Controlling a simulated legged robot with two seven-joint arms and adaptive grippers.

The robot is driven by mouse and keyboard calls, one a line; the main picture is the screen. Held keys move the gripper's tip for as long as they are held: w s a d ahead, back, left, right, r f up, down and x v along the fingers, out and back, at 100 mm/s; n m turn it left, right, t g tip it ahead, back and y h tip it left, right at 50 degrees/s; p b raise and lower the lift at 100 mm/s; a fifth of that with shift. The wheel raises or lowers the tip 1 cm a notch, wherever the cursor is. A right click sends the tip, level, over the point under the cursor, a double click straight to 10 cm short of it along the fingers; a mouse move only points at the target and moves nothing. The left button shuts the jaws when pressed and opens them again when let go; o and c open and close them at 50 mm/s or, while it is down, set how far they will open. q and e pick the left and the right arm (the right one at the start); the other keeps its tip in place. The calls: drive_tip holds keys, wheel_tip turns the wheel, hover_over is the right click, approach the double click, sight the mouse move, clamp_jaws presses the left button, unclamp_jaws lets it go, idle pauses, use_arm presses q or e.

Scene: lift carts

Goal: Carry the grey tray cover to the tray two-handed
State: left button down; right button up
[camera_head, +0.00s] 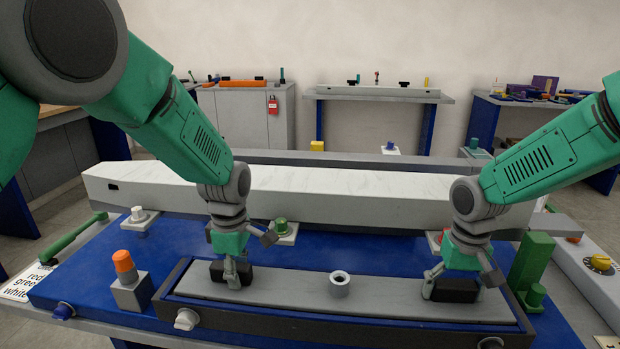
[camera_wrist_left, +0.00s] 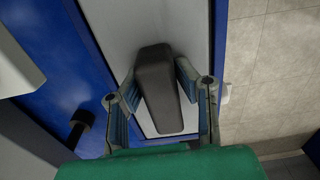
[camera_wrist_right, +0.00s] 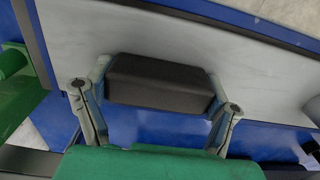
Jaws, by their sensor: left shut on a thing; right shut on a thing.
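The grey tray cover (camera_head: 395,290) is a long flat panel with a black handle near each end and a round light-grey knob (camera_head: 340,285) in the middle. It lies level over the long dark tray (camera_head: 345,322), within its rim in the head view; I cannot tell whether it touches the tray. My left gripper (camera_head: 231,275) is shut on the left black handle (camera_wrist_left: 160,90). My right gripper (camera_head: 459,280) is shut on the right black handle (camera_wrist_right: 160,82). The handles hide small parts of the cover.
The blue table (camera_head: 180,240) carries a long white beam (camera_head: 340,195) behind the tray. An orange-topped grey block (camera_head: 128,280) stands left of the tray, and a green block (camera_head: 532,262) stands close on its right. Benches with parts line the back wall.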

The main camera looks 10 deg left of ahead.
use_arm(q)
drive_tip(key=shift+d+r, duration=0.1)
drive_tip(key=shift+d, duration=0.25)
use_arm(e)
drive_tip(key=shift+a+r, duration=0.1)
drive_tip(key=shift+a, duration=0.2)
use_arm(q)
drive_tip(key=c, duration=1.1)
unclamp_jaws()
drive_tip(key=shift+c, duration=0.2)
use_arm(e)
drive_tip(key=shift+d, duration=0.1)
use_arm(q)
drive_tip(key=shift+a, duration=0.15)
drive_tip(key=shift+s+a, duration=0.1)
use_arm(e)
drive_tip(key=o, duration=1.7)
drive_tip(key=shift+s, duration=0.1)
use_arm(q)
drive_tip(key=shift+c, duration=0.8)
use_arm(e)
drive_tip(key=shift+d, duration=0.15)
use_arm(q)
drive_tip(key=shift+r+p, duration=4.95)
drive_tip(key=shift+p, duration=0.1)
use_arm(e)
drive_tip(key=shift+r, duration=5)
